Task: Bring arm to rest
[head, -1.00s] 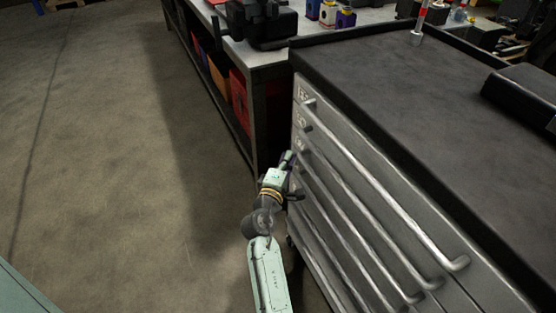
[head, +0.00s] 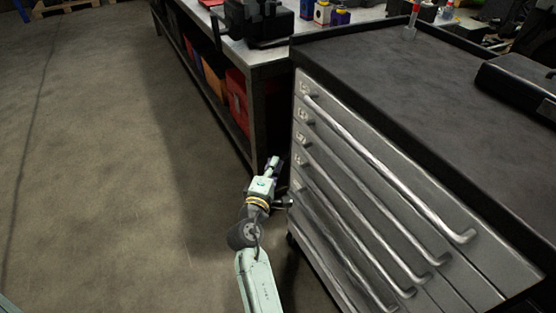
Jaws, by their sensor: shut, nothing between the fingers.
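My arm (head: 258,275) reaches up from the bottom middle of the head view, with its wrist bent beside the front left corner of the grey drawer cabinet (head: 405,210). My gripper (head: 284,202) is small and dark, and it is partly lost against the shadow and the cabinet front. It is shut and empty, close to the cabinet's left edge below the upper handles. I cannot tell whether it touches the cabinet. The drawers look closed, with long silver handles (head: 385,165) across them.
A workbench (head: 262,55) with a dark machine part (head: 262,22) on top and red and orange bins (head: 238,92) beneath stands behind my gripper. A black case (head: 520,85) lies on the cabinet top. The concrete floor (head: 95,170) at left is clear.

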